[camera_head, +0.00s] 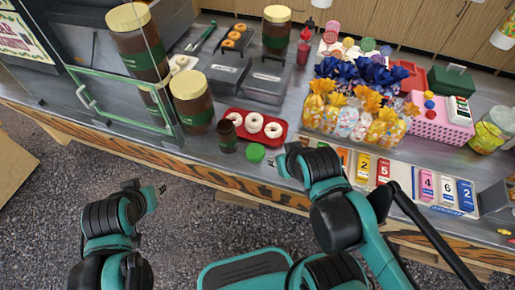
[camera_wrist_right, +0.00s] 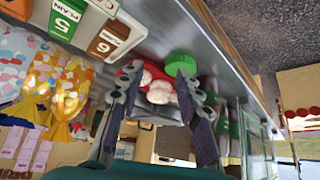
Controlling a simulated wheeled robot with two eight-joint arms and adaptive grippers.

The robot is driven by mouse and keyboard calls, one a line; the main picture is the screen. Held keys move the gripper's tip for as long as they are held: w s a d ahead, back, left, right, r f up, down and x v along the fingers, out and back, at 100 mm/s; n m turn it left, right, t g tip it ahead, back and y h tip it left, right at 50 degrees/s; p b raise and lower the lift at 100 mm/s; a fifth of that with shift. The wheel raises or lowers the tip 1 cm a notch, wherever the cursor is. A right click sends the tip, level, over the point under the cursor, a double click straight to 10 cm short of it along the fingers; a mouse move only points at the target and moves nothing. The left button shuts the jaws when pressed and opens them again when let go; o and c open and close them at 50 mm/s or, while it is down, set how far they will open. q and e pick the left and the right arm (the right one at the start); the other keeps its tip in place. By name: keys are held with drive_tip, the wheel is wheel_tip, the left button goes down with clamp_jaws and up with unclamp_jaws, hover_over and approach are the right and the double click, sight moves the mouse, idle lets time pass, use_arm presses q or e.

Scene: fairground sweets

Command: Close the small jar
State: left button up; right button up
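The small jar (camera_head: 227,136), dark brown with a green label, stands upright near the counter's front edge in the head view. No lid shows on it. A round green lid (camera_head: 256,152) lies on the counter just right of the jar. In the right wrist view the lid (camera_wrist_right: 181,65) is beyond my fingertips, close to one of them. My right gripper (camera_head: 287,160) is to the right of the lid; its fingers (camera_wrist_right: 158,76) are spread with nothing between them. My left gripper (camera_head: 158,188) hangs in front of the counter, empty; its finger opening is too small to judge.
A red tray (camera_head: 284,137) of white doughnuts lies right behind the lid. Large brown jars with cream lids (camera_head: 192,102) and a glass case (camera_head: 120,85) stand left. Bagged sweets (camera_head: 345,122) and number cards (camera_head: 383,170) are to the right.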

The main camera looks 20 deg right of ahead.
use_arm(q)
drive_tip(key=shift+o, duration=0.7)
use_arm(e)
drive_tip(key=o, duration=0.4)
drive_tip(key=shift+o, duration=0.8)
drive_tip(key=shift+w+r, duration=0.15)
drive_tip(key=shift+r, duration=0.05)
drive_tip(key=m+g+y+p, duration=0.1)
drive_tip(key=m+g+p, duration=0.7)
drive_tip(key=m+p, duration=0.45)
approach(257, 149)
drive_tip(key=shift+s+a+f+m+b, duration=0.3)
drive_tip(key=shift+m+b, duration=0.25)
drive_tip(key=shift+b, duration=0.25)
use_arm(q)
wheel_tip(257, 149, up, 11)
drive_tip(key=shift+d+f, duration=0.1)
drive_tip(key=shift+f, duration=0.05)
use_arm(e)
drive_tip(key=shift+f, duration=0.1)
use_arm(q)
drive_tip(key=shift+f+b, duration=0.4)
drive_tip(key=shift+b, duration=0.15)
use_arm(e)
drive_tip(key=shift+a+f, duration=0.1)
drive_tip(key=shift+f, duration=1.1)
